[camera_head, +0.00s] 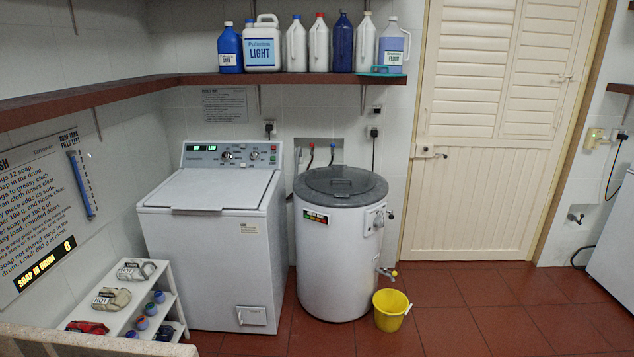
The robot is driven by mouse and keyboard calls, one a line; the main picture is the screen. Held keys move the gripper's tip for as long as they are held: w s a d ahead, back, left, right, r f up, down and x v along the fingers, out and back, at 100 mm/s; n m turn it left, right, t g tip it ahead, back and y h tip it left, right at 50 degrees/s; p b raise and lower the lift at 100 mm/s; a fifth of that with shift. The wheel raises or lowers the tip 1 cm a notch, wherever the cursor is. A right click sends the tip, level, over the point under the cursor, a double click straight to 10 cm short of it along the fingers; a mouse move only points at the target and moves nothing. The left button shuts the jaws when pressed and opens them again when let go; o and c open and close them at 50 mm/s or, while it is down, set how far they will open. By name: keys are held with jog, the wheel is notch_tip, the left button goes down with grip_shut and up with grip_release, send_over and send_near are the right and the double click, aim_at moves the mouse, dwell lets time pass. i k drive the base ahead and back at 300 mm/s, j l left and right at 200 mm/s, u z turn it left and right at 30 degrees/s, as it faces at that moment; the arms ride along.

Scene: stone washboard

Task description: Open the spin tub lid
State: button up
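The round white tub machine (335,262) stands against the back wall, a little right of the picture's middle. Its round dark grey lid (342,181) lies on top and looks shut, with a raised handle (340,186) near its centre. A small label on the tub's front is too small to read surely. I cannot tell from its markings whether this is the spin tub. The square white washing machine (215,235) beside it on the left has a flat white lid (208,189), also shut. My gripper is not in view.
A yellow bucket (390,309) stands on the floor under the tub's tap (388,272). A small white rack (130,305) with folded items is at lower left. Bottles line the brown shelf (290,79) above. Red tiled floor (480,310) is clear before the door (490,130).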

aim_at(341, 177)
jog(key=i, duration=1.75)
jog(key=i+u, duration=0.15)
jog(key=i, duration=0.4)
jog(key=i+l+u, duration=0.15)
jog(key=i, duration=0.35)
jog(key=i+l+u, duration=0.1)
jog(key=i, duration=0.45)
jog(key=l, duration=0.1)
